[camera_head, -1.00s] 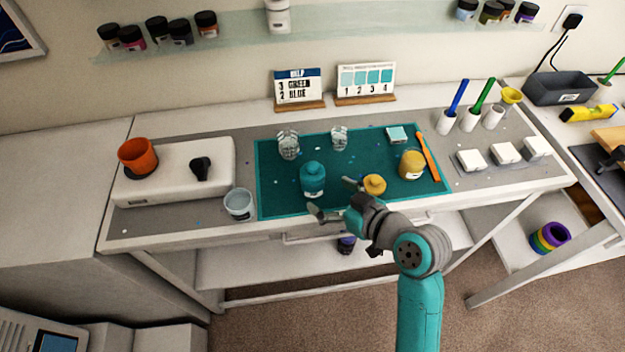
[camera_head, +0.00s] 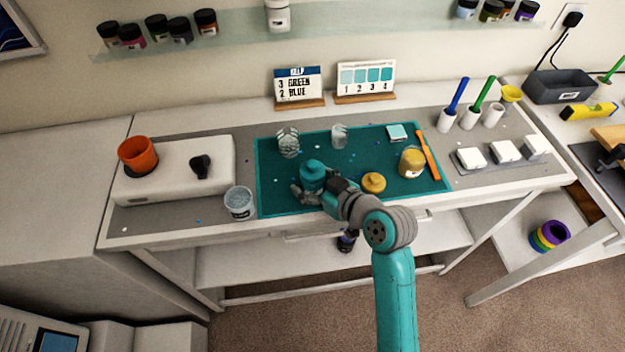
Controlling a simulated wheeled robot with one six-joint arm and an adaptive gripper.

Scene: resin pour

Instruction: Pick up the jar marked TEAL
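A teal jar (camera_head: 312,172) with a teal lid stands upright on the teal mat (camera_head: 277,203), left of the mat's middle. Its lower part is hidden behind my gripper, so I cannot read a label. My gripper (camera_head: 312,188) is at the front of this jar, one finger at its left and the other at its right. The fingers look spread wider than the jar; contact cannot be made out. A yellow jar (camera_head: 411,163) stands on the right of the mat. A yellow lid or low jar (camera_head: 374,182) lies just right of my wrist.
Two clear glasses (camera_head: 288,143) (camera_head: 339,136) stand behind the teal jar. A clear cup (camera_head: 239,203) is left of the mat. An orange tool (camera_head: 428,155) lies on the mat's right edge. An orange cup (camera_head: 138,154) stands on a white device (camera_head: 215,160).

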